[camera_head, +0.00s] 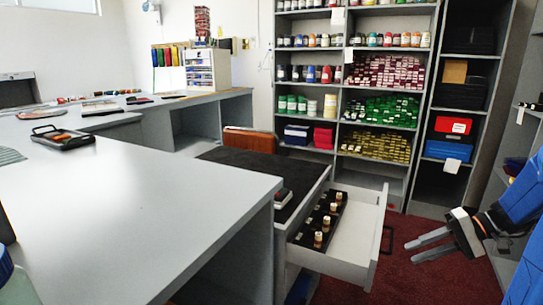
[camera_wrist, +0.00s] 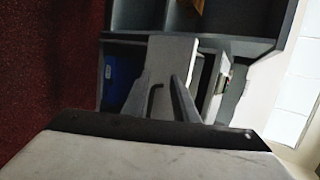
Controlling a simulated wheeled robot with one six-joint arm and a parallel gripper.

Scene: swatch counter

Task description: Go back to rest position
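My gripper (camera_head: 412,251) is at the right of the head view, at the end of my blue arm, over the red carpet. Its two grey fingers are apart, with nothing between them. In the wrist view the fingers of my gripper (camera_wrist: 160,92) also stand apart, and a pale panel with a dark, hook-shaped handle (camera_wrist: 153,97) shows beyond them. The open drawer (camera_head: 356,235) is left of my gripper in the head view, with a gap between its dark handle (camera_head: 388,232) and my fingers.
The drawer holds a black rack with several light-capped bottles (camera_head: 318,239). A grey counter (camera_head: 130,205) fills the left. Shelves of jars (camera_head: 312,74) and a dark cabinet (camera_head: 440,185) stand behind. Red carpet (camera_head: 425,285) is clear between drawer and arm.

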